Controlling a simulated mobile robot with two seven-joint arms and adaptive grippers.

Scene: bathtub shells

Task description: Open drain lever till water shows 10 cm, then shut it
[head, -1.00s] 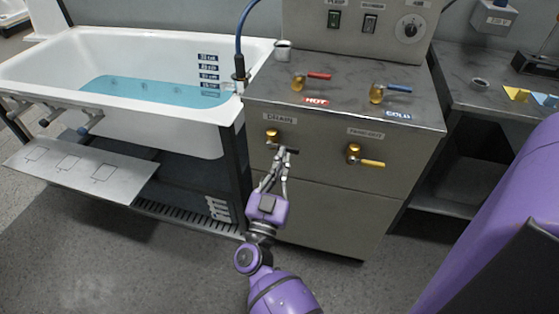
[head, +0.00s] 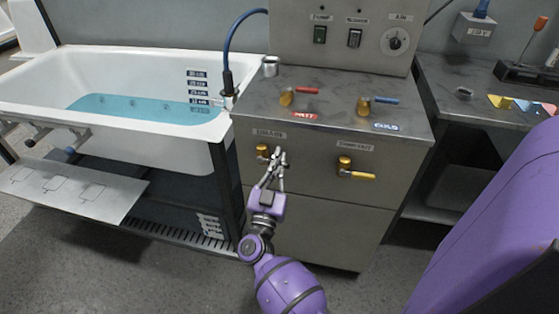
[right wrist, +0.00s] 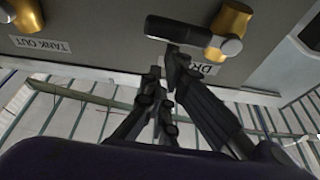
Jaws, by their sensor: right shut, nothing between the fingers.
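The drain valve (head: 262,150) is a brass knob with a dark handle, under the DRAIN label on the grey cabinet front. In the right wrist view its black lever (right wrist: 185,34) lies sideways from the brass knob (right wrist: 232,20), toward the TANK OUT side. My right gripper (head: 278,156) is shut and empty, its fingertips at the lever and seemingly against it. In the head view the fingers partly hide the lever. Blue water (head: 140,107) lies in the white tub (head: 90,65), its surface near the lowest visible mark of the depth scale (head: 197,87); the numbers are hard to read. My left gripper is out of view.
The yellow-handled tank out valve (head: 355,172) is right of the drain valve. The hot tap (head: 290,95) and cold tap (head: 370,103) stand on the cabinet top with a metal cup (head: 271,66). A grey shelf (head: 75,190) juts out before the tub.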

